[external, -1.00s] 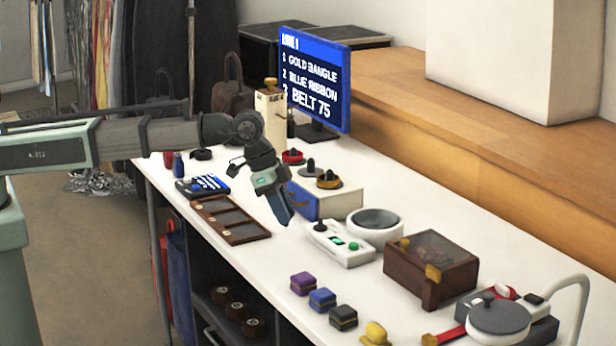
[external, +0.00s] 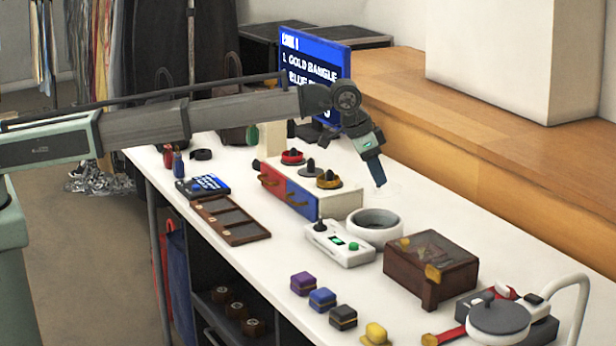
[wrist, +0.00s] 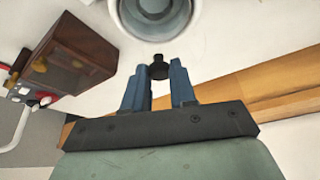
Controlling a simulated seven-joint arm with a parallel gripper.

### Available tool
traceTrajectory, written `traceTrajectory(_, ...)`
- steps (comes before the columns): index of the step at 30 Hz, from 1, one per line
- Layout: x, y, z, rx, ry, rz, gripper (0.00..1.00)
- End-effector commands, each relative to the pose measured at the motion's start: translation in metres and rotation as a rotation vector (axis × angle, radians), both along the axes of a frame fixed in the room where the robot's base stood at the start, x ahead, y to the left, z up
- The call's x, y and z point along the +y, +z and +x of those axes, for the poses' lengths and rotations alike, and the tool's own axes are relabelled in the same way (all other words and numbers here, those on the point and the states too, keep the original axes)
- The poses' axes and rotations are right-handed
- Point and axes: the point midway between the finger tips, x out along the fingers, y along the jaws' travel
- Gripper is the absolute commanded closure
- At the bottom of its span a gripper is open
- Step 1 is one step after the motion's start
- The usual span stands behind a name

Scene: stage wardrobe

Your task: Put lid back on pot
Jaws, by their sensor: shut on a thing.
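The white round pot (external: 375,222) stands on the white table with its top uncovered. It also shows at the top of the wrist view (wrist: 120,14), its grey inside visible. My gripper (external: 380,184) is above the table, behind and slightly above the pot. In the wrist view my gripper (wrist: 160,75) is shut on a small black knob (wrist: 158,66), apparently the lid's. The lid's disc is hard to make out; only faint, clear-looking outlines show around the knob. The held knob is apart from the pot.
A white control box (external: 340,246) and a brown glass-topped case (external: 430,268) stand close to the pot. A drawer unit with stands (external: 325,205) is to its left. A wooden ledge (external: 480,150) runs behind the table. White tabletop behind the pot is clear.

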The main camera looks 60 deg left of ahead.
Motion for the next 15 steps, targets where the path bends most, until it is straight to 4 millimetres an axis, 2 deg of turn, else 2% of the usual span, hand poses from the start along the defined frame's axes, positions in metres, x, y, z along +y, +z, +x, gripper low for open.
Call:
traceTrajectory(6, 0.0016, -0.0002, -0.0018, 0.0, 0.109, -0.001, 1.0)
traceTrajectory(15, 0.0022, -0.0066, -0.002, 0.001, 0.129, 0.0, 1.0)
